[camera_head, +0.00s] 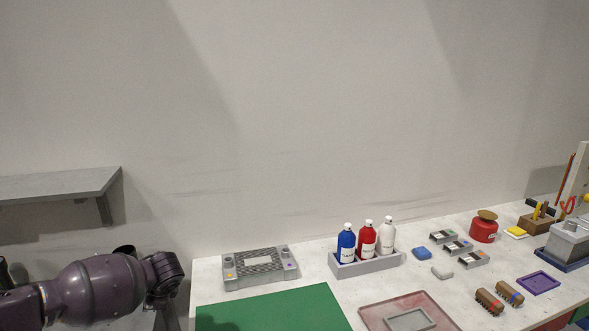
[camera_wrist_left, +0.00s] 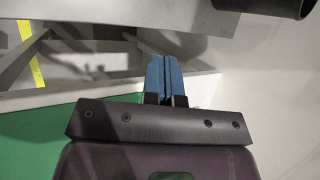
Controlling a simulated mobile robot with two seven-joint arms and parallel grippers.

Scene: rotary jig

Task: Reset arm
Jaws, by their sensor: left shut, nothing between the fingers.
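My left arm (camera_head: 95,288) comes in from the lower left in the head view and bends at a joint near the table's left end. Its gripper fingers are not clearly visible there. In the left wrist view, the blue fingers of my left gripper (camera_wrist_left: 165,78) are together, shut and empty. They point toward a grey structure with angled supports. My right gripper and right arm are in neither view.
A grey wall shelf (camera_head: 60,186) is above my left arm. The white table (camera_head: 440,295) bears a grey control box (camera_head: 260,268), a green mat (camera_head: 275,312), a bottle rack (camera_head: 370,266) with blue, red and white bottles, a reddish tray (camera_head: 375,311) and a purple tray (camera_head: 538,283).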

